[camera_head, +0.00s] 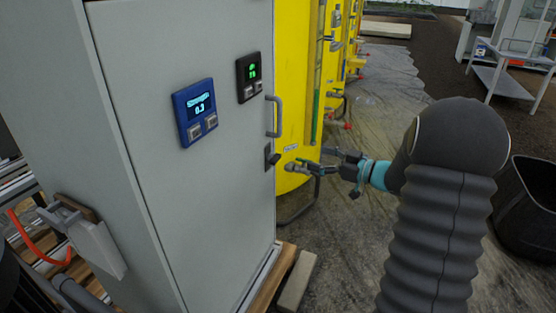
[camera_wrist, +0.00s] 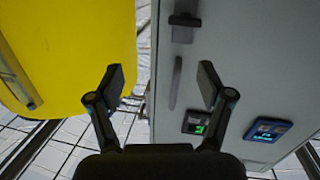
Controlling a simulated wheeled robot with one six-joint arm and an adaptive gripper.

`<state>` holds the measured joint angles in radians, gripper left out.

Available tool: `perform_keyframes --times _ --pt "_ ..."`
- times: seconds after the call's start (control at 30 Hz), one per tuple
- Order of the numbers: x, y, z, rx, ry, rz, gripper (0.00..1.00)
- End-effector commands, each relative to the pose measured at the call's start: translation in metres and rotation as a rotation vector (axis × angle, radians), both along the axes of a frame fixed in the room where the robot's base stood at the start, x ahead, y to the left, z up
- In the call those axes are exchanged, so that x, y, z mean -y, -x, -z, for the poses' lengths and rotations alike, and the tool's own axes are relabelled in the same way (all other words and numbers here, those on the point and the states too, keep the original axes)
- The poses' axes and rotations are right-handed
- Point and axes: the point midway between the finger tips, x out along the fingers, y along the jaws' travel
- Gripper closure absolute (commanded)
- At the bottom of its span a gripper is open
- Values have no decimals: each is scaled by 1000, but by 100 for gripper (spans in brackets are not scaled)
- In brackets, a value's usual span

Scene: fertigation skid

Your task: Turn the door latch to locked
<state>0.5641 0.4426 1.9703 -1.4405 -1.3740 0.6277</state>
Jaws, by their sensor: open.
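The grey cabinet door (camera_head: 220,170) has a small dark latch (camera_head: 272,160) near its right edge, below a grey pull handle (camera_head: 275,117). My gripper (camera_head: 310,161) is open and empty, to the right of the latch and apart from it. In the wrist view, where the cabinet appears upside down, the latch (camera_wrist: 184,20) is at the top, with a dark bar lying crosswise. The handle (camera_wrist: 176,82) shows between the fingers of my gripper (camera_wrist: 162,77), beyond them. I cannot tell the latch's locked or unlocked side.
A blue display (camera_head: 196,112) and a black display (camera_head: 249,77) are on the door. Yellow tanks (camera_head: 296,100) stand behind the cabinet. A wooden base (camera_head: 283,262) lies at its foot. A black bin (camera_head: 530,210) stands at right.

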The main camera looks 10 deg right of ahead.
Motion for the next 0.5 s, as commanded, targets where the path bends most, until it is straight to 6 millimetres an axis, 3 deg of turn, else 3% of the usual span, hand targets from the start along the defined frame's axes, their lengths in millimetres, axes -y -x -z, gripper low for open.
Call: perform_keyframes --times 0.1,0.23,0.5 --pt "4 14 18 -21 -66 -98 21" --pt "5 22 24 -32 -104 -152 21" --pt "-19 7 25 -33 -109 -166 21"
